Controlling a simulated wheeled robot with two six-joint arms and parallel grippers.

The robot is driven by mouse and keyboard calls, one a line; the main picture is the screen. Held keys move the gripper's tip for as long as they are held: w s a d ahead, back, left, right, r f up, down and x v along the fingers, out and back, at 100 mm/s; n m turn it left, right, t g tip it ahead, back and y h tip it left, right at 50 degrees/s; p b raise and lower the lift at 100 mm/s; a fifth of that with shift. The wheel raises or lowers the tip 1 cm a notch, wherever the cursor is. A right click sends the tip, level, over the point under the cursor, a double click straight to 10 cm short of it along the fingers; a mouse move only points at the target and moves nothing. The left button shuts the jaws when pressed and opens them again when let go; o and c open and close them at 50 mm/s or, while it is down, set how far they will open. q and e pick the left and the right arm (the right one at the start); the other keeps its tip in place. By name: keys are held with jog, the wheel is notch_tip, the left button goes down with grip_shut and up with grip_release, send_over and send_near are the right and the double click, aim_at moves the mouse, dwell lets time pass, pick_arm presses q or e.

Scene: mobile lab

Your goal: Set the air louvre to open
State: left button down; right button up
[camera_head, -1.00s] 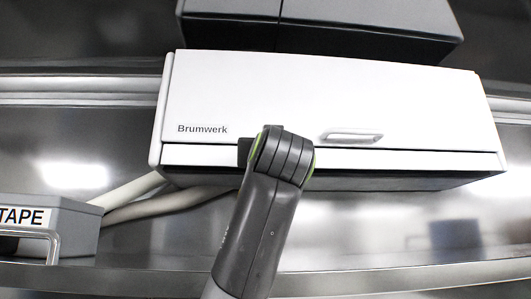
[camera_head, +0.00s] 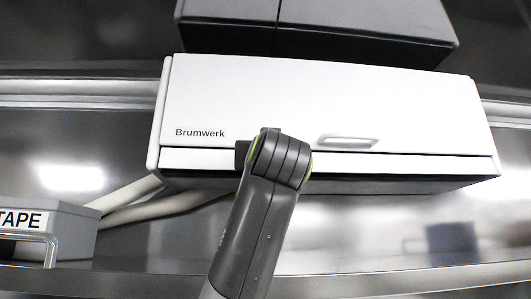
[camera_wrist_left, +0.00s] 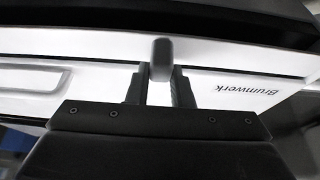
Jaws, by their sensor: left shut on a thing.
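A white unit marked "Brumwerk" (camera_head: 270,95) fills the middle of the head view. A long white flap (camera_head: 400,163), which looks like the air louvre, runs along its lower front edge above a dark underside. My left gripper (camera_wrist_left: 160,88) is shut on a dark grey rounded tab (camera_wrist_left: 161,60) at the unit's lower front, seen between the two fingers in the left wrist view. In the head view my own wrist hides the fingertips and most of the tab. My right gripper is in neither view.
A recessed handle (camera_head: 347,141) sits right of my wrist on the front panel. A dark grey cabinet (camera_head: 330,35) is above. A grey box labelled "TAPE" (camera_head: 75,225) stands lower left, beside pale hoses (camera_head: 150,208). The space lower right is clear.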

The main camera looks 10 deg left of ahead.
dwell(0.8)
pick_arm(q)
jog(key=c, duration=1.3)
grip_release()
jog(key=shift+w, duration=0.1)
